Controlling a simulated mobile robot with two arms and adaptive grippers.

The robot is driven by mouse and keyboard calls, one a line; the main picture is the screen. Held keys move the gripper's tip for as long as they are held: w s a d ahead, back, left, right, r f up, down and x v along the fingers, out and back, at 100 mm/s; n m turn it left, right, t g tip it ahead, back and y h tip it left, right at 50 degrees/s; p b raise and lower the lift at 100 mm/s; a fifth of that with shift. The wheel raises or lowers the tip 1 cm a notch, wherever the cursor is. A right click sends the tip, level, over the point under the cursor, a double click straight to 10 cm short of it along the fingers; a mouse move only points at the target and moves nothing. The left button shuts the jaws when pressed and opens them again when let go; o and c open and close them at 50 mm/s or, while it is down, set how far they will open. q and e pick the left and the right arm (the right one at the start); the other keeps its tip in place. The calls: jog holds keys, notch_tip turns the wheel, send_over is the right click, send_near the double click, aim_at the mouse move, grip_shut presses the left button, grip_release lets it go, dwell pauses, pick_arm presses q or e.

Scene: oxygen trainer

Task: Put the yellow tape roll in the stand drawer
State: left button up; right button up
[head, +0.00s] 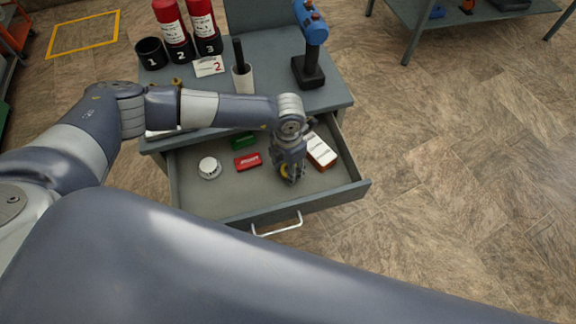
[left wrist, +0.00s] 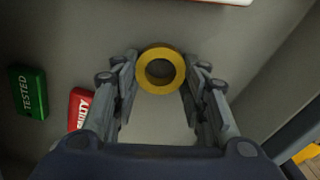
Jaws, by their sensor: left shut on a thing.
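The yellow tape roll (left wrist: 143,72) is a ring held between the two fingers of my left gripper (left wrist: 160,75). In the head view the roll (head: 285,172) shows only partly, behind the fingers. My left gripper (head: 291,174) points down inside the open stand drawer (head: 335,198), toward its right half. The gripper is shut on the roll. I cannot tell whether the roll touches the drawer floor. My right gripper is not in view.
In the drawer lie a white round thing (head: 209,168), a red block (head: 247,162), a green block (head: 242,141) and an orange-and-white box (head: 320,151). On the stand top are a blue drill (head: 312,40), red cylinders (head: 170,22) and a white cup (head: 243,79).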

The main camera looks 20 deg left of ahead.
pick_arm(q)
jog(key=o, duration=1)
jog(key=shift+f, duration=0.1)
jog(key=shift+c, duration=0.2)
jog(key=shift+r, duration=0.6)
notch_tip(320, 180, up, 11)
jog(key=b, duration=0.1)
